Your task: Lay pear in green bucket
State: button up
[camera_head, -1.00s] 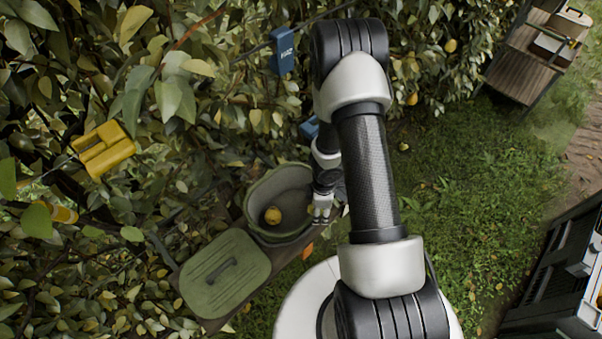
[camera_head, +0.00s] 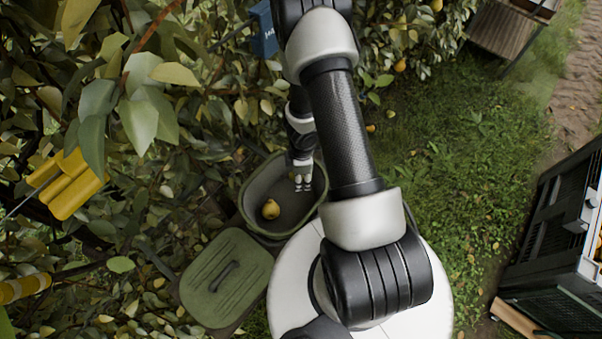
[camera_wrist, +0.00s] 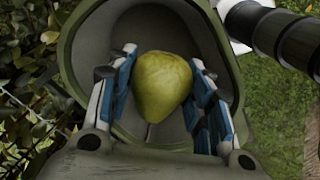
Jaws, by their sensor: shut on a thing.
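The green bucket (camera_head: 246,196) stands open at the foot of the hedge in the head view, and its rim also shows in the wrist view (camera_wrist: 67,55). In the wrist view my gripper (camera_wrist: 160,100) is shut on a yellow-green pear (camera_wrist: 161,85), with blue-padded fingers on both sides. The held pear appears over the bucket's opening.
A green lid (camera_head: 227,272) with a dark handle lies beside the bucket. Leafy branches crowd the left, with a yellow object (camera_head: 68,184) and a blue one (camera_head: 264,30). A dark crate (camera_head: 556,240) stands at right. Grass (camera_head: 460,150) between is open.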

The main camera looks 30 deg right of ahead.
aim_at(301, 202)
jog(key=shift+f+b, duration=9.05)
jog(key=shift+f, duration=0.35)
jog(key=shift+f+b, duration=0.45)
jog(key=o, duration=1.2)
jog(key=shift+r, duration=0.1)
